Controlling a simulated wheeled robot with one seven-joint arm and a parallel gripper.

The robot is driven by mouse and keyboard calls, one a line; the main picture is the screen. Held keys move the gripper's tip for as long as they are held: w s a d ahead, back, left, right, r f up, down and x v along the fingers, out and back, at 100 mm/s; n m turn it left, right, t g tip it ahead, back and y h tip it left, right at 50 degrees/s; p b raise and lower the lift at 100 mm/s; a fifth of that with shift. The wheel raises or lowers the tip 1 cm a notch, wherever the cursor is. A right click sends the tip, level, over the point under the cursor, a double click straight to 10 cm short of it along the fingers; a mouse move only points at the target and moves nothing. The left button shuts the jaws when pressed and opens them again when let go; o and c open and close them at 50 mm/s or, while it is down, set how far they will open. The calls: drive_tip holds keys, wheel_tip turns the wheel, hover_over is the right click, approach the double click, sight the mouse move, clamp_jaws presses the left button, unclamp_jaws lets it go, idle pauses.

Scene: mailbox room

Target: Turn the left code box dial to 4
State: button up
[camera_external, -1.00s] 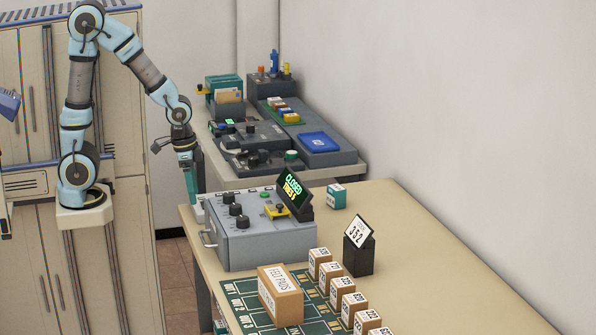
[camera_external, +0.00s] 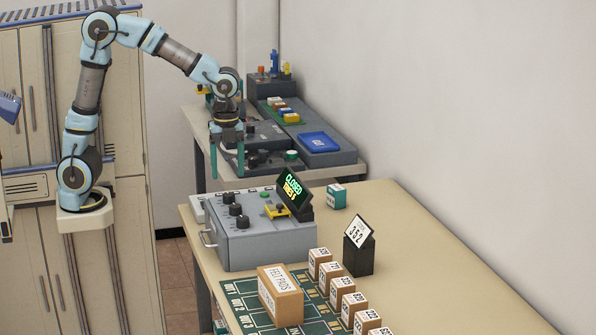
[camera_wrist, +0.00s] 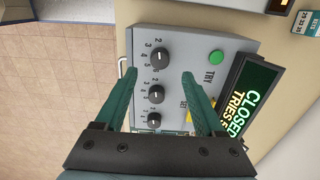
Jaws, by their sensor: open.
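The grey code box (camera_external: 262,245) stands on the beige table with three black dials in a row. The left dial (camera_external: 228,197) is the farthest in the external view and the topmost in the wrist view (camera_wrist: 159,57). Numbers ring it; I cannot read its setting surely. The middle dial (camera_wrist: 156,93) and the right dial (camera_wrist: 155,117) lie below it there. A green TRY button (camera_wrist: 216,57) and a tilted display (camera_wrist: 250,95) reading CLOSED and TRIES are on the box. My gripper (camera_external: 228,175) is open and empty, pointing down above the box; its fingers (camera_wrist: 157,74) appear either side of the dials.
A second table (camera_external: 310,174) with dark devices and a blue tray (camera_external: 319,142) stands behind. A brown box (camera_external: 281,297), several small labelled boxes and a black stand (camera_external: 358,256) with a card are in front. A teal box (camera_external: 336,197) is beyond the display.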

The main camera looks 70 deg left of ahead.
sight(229, 194)
wheel_tip(229, 194, down, 7)
drive_tip(key=shift+r, duration=0.2)
clamp_jaws()
idle(0.7)
